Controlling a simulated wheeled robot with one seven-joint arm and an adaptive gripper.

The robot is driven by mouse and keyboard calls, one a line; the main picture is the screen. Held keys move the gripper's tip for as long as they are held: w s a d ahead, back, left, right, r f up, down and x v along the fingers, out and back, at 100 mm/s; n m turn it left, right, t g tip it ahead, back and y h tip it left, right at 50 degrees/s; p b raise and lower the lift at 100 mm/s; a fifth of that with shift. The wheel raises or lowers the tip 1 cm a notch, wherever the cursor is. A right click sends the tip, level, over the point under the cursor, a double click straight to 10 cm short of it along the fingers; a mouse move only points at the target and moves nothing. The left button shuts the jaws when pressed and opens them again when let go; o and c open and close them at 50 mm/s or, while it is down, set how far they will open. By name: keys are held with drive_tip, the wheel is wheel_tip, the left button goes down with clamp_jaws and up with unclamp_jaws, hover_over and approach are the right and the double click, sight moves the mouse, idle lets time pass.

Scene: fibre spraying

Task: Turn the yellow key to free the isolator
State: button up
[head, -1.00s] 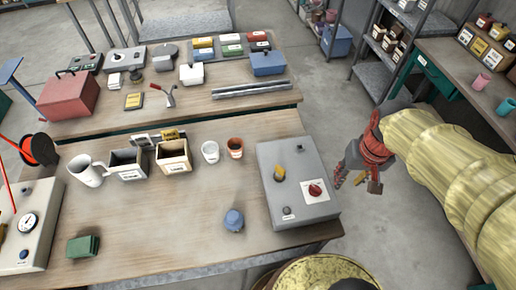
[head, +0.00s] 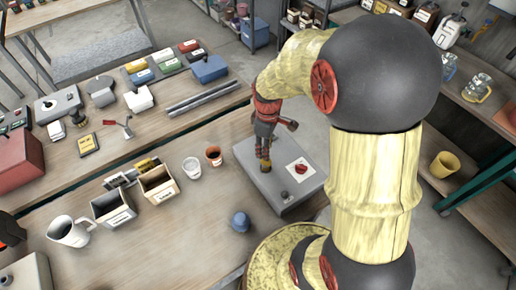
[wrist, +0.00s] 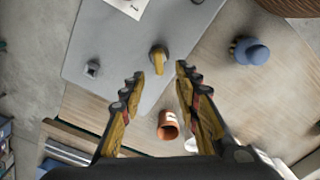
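The grey box (head: 263,199) lies on the near table and also shows in the wrist view (wrist: 105,50). The yellow key (wrist: 158,60) stands on it, on a dark round base, and sits just beyond the gap between my fingertips. The red isolator knob (head: 300,169) is on a white plate on the box; only the plate's edge (wrist: 128,6) shows in the wrist view. My gripper (wrist: 157,78) is open and empty, pointing down over the box; in the head view (head: 264,158) it largely hides the key. I cannot tell how high the fingertips are.
A blue knobbed object (head: 240,221) stands left of the box. An orange cup (head: 214,156), a white cup (head: 191,168) and an open wooden bin (head: 158,184) stand behind it. The table front left of the blue object is clear.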

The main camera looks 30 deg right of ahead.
sight(266, 164)
drive_tip(key=shift+d+n, duration=0.15)
drive_tip(key=shift+n, duration=0.25)
drive_tip(key=shift+f, duration=0.15)
drive_tip(key=shift+f+b, duration=0.35)
drive_tip(key=shift+f, duration=3.4)
drive_tip(key=shift+c, duration=1.3)
clamp_jaws()
